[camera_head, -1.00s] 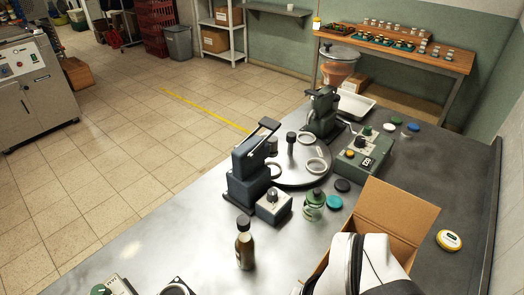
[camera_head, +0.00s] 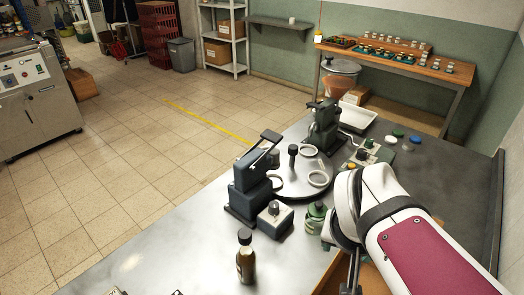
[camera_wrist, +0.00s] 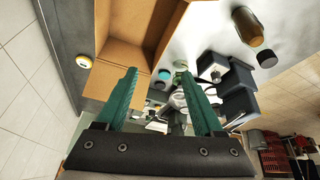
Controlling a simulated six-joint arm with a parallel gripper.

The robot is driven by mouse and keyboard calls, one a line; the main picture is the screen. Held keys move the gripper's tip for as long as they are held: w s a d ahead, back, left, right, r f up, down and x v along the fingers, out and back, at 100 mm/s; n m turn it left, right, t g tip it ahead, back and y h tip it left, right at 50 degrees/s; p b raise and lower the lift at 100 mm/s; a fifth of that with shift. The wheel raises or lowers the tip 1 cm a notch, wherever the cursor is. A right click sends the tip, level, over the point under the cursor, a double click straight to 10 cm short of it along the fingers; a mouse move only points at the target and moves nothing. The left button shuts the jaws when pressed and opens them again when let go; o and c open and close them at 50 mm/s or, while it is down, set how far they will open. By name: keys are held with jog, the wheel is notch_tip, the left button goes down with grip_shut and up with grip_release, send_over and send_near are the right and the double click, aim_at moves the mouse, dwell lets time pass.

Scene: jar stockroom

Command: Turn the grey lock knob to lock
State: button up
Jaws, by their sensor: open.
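The box also shows in the wrist view (camera_wrist: 212,70), beyond the fingertips and to the right. My gripper (camera_wrist: 160,75) has two green fingers spread apart with nothing between them. In the head view my arm comes in from the right, and the fingers cannot be made out clearly. My gripper is apart from the knob.
Two dark presses (camera_head: 253,183) flank a round turntable (camera_head: 303,187). A brown bottle (camera_head: 245,262) stands left of my arm, and a green jar (camera_head: 316,213) is right of the knob box. An open cardboard box (camera_wrist: 125,52) lies near my gripper.

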jog(key=w+d+r+n+t+h, duration=0.15)
jog(key=w+d+t, duration=0.3)
jog(key=w, duration=0.65)
jog(key=n+t+y, duration=0.3)
jog(key=n+y, duration=0.7)
jog(key=y, duration=0.1)
send_over(277, 208)
jog(key=s+d, duration=0.2)
jog(key=d, duration=0.1)
notch_tip(277, 208, down, 2)
jog(key=shift+n+y, duration=0.25)
jog(key=shift+n, duration=0.1)
jog(key=f, duration=1.2)
jog(key=a+f, duration=0.1)
jog(key=f, duration=0.6)
jog(key=shift+s, duration=0.3)
jog(key=x, duration=0.4)
jog(key=shift+w+a+f, duration=0.1)
jog(key=shift+a+f, duration=0.05)
jog(key=shift+f, duration=0.2)
jog(key=shift+w+a+f, duration=0.15)
jog(key=shift+w+a, duration=0.05)
jog(key=shift+w, duration=0.1)
